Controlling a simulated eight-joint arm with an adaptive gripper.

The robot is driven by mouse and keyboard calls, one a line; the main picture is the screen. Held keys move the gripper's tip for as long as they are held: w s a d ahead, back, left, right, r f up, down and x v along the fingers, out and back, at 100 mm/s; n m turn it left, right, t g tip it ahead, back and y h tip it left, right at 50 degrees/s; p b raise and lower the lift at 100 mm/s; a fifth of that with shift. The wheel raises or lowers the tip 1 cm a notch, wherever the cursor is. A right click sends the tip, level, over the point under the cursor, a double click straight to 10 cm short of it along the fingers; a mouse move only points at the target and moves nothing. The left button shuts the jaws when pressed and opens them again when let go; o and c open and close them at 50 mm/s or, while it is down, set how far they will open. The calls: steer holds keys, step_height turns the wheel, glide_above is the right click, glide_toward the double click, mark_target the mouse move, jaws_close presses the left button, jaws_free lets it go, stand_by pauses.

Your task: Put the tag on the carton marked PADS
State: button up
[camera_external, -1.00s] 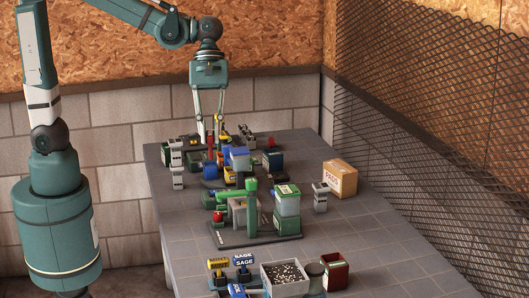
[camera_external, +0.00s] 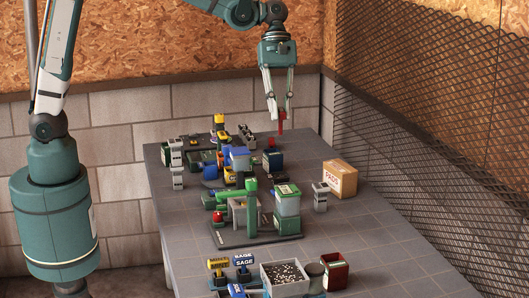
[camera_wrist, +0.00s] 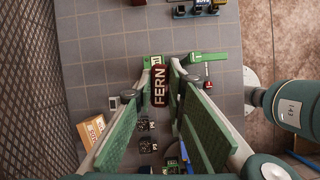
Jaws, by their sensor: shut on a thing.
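My gripper (camera_external: 283,106) is shut on a dark red tag (camera_external: 281,124) and holds it above the back right part of the table. In the wrist view the tag (camera_wrist: 159,88) reads FERN and sits between the fingertips. The tan carton marked PADS (camera_external: 341,180) stands on the table near its right edge, in front and to the right of my gripper. In the wrist view the carton (camera_wrist: 92,131) is at the lower left, partly cut by a finger. The tag is apart from the carton.
A grey and white block (camera_external: 320,197) stands just left of the carton. The green mixer machine (camera_external: 252,210) with a clear bin stands mid-table. A gravel tray (camera_external: 285,280) and signs are at the front. The mesh wall (camera_external: 430,120) rises on the right.

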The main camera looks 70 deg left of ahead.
steer(key=w+a+p, duration=0.2)
steer(key=w+a, duration=0.3)
steer(key=w, duration=0.6)
steer(key=n+p, duration=0.1)
steer(key=p, duration=0.3)
glide_above(341, 165)
step_height(341, 165, down, 6)
steer(key=shift+t, duration=0.3)
steer(key=shift+s+d+f, duration=0.15)
steer(key=shift+f, duration=2.35)
step_height(341, 165, down, 6)
steer(key=shift+f, duration=0.15)
steer(key=shift+f, duration=1.85)
steer(key=shift+f, duration=0.2)
